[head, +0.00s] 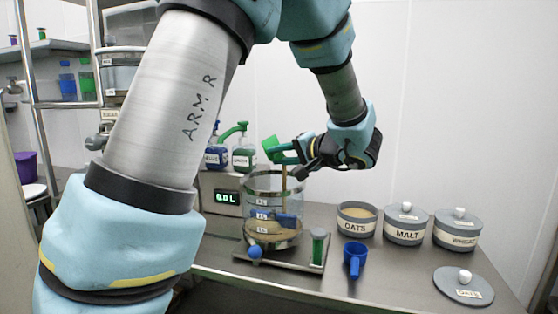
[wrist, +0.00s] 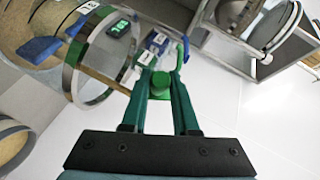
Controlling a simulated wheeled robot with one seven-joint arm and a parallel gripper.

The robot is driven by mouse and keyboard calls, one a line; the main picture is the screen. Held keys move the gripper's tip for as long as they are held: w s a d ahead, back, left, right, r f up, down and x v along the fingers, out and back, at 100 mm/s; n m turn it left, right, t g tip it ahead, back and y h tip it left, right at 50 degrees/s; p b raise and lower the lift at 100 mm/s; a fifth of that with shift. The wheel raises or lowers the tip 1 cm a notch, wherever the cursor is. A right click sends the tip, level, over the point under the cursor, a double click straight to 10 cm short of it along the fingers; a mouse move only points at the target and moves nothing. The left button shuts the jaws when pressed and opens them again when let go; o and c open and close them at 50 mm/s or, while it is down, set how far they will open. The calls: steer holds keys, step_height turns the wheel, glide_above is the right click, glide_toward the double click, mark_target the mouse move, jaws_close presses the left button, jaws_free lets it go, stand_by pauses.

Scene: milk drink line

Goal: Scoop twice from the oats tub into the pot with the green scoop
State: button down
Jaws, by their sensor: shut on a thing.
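My gripper (head: 291,157) is shut on the green scoop (head: 271,148), high over the pot's rim. The scoop is tilted, and a thin tan streak (head: 284,182), which looks like falling oats, runs down from it into the pot. The clear pot (head: 262,183) has a metal rim and tan contents low inside. In the wrist view the scoop (wrist: 97,91) shows at the fingertips (wrist: 160,86), and the pot's rim (wrist: 73,82) is at upper left. The oats tub (head: 357,228) stands open right of the pot, with oats inside.
A blue scoop (head: 355,258) lies in front of the oats tub. The closed malt tub (head: 406,234) and another lidded tub (head: 457,236) stand to the right. A loose oats lid (head: 463,290) lies at front right. Bottles (head: 243,157) stand behind the pot.

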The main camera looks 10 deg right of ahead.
steer(key=m+t+y+b, duration=0.1)
steer(key=f+m+t+b, duration=0.1)
steer(key=m, duration=0.1)
steer(key=shift+d+f+y, duration=0.1)
steer(key=shift+y, duration=0.3)
steer(key=m+t+y+b, duration=0.1)
steer(key=m+t, duration=0.1)
steer(key=shift+m, duration=0.4)
steer(key=shift+f, duration=0.1)
stand_by(1.1)
